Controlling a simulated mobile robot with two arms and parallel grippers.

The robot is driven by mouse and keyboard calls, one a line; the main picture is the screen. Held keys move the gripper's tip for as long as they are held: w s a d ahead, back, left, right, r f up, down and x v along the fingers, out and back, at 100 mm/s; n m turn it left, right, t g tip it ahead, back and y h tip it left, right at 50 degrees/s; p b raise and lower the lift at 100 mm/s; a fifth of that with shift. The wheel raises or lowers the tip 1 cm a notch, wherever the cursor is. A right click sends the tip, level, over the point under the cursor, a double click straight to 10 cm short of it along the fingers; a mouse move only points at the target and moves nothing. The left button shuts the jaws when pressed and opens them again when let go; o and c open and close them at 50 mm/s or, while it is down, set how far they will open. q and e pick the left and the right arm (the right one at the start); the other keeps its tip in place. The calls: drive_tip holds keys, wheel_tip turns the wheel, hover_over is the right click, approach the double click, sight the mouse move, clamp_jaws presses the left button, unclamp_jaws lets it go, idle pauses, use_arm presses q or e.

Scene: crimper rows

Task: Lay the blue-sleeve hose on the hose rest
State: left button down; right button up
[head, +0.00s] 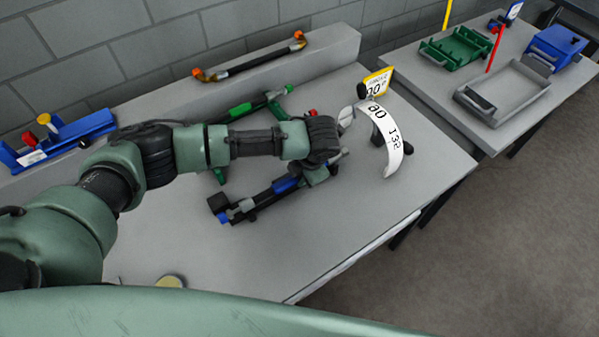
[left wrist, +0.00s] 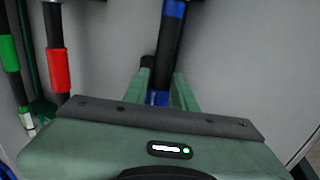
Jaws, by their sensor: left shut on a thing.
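The blue-sleeve hose (head: 285,186) is a dark tube with a blue sleeve, low over the middle of the grey table. It also shows in the left wrist view (left wrist: 170,42), running away from between my green fingers. My left gripper (head: 318,173) is shut on it; the fingers also show in the left wrist view (left wrist: 159,95). I cannot tell whether the hose touches the table. I cannot make out for certain which thing is the hose rest. My right gripper is not in view.
A green-sleeved hose (head: 240,110) and a red-sleeved one (left wrist: 58,68) lie close by. A hose with orange ends (head: 250,67) lies on the back ledge. A white curved label (head: 391,145) stands at right. The table's front is mostly clear.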

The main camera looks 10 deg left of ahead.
use_arm(q)
drive_tip(key=shift+p, duration=0.3)
idle(0.7)
drive_tip(key=c, duration=1.1)
unclamp_jaws()
drive_tip(key=shift+o, duration=0.2)
drive_tip(key=shift+f, duration=0.1)
drive_tip(key=b+v, duration=0.1)
drive_tip(key=v, duration=0.7)
drive_tip(key=shift+s+f, duration=0.1)
